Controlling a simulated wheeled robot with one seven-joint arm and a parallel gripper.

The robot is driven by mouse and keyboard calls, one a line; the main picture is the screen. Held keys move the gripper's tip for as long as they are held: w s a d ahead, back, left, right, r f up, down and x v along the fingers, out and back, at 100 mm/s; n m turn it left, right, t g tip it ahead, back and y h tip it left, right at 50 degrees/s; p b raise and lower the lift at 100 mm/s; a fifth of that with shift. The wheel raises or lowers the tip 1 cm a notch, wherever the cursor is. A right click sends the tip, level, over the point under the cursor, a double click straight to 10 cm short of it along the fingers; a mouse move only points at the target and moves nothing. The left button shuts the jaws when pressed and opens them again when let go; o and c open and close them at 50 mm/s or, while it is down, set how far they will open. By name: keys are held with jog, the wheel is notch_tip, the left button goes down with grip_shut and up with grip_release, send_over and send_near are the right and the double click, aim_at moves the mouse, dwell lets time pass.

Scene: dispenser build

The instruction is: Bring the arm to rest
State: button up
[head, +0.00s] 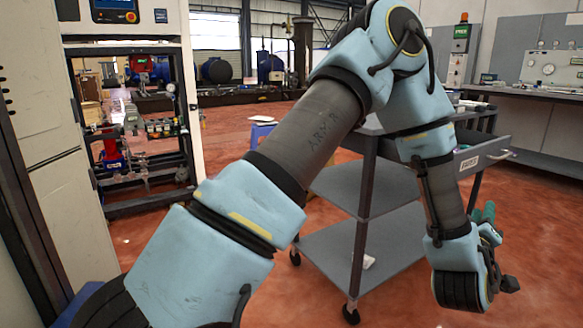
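My arm, with light blue padded covers and dark grey links, spans the view. It rises from the bottom left to an elbow at the top, then hangs down on the right. My gripper (506,284) is at the lower right, a small dark part beyond the blue wrist cover, above the red floor. Its fingers are too small and too hidden by the wrist to tell whether it is open or shut. I see nothing clearly held. A green part shows behind the wrist, and I cannot tell what it belongs to.
A grey wheeled cart (393,250) with shelves stands behind my forearm, close to the wrist. A tall light cabinet (55,150) is at the left, with an open machine frame (150,203) beside it. A workbench (545,97) runs along the back right. Red floor (540,225) is clear at the right.

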jog(key=w+a+f+m+g+y, duration=0.2)
jog(key=w+a+m+g+y, duration=0.1)
jog(key=w+a, duration=0.55)
jog(key=w+a+f+m+g+y, duration=0.1)
jog(key=w+a+f+y, duration=0.1)
jog(key=a, duration=0.5)
jog(key=w+a+f+g+y, duration=0.1)
jog(key=w+a+y, duration=0.15)
jog(key=a, duration=0.55)
jog(key=s+a+n+g+y, duration=0.1)
jog(key=s+a+g+y, duration=0.4)
jog(key=a, duration=0.8)
jog(key=s+a+g+y, duration=0.15)
jog(key=s+a, duration=0.55)
jog(key=a, duration=0.7)
notch_tip(320, 180, up, 22)
jog(key=d+h+p, duration=0.1)
jog(key=p, duration=2.1)
jog(key=shift+w+r, duration=0.15)
jog(key=shift+r, duration=0.05)
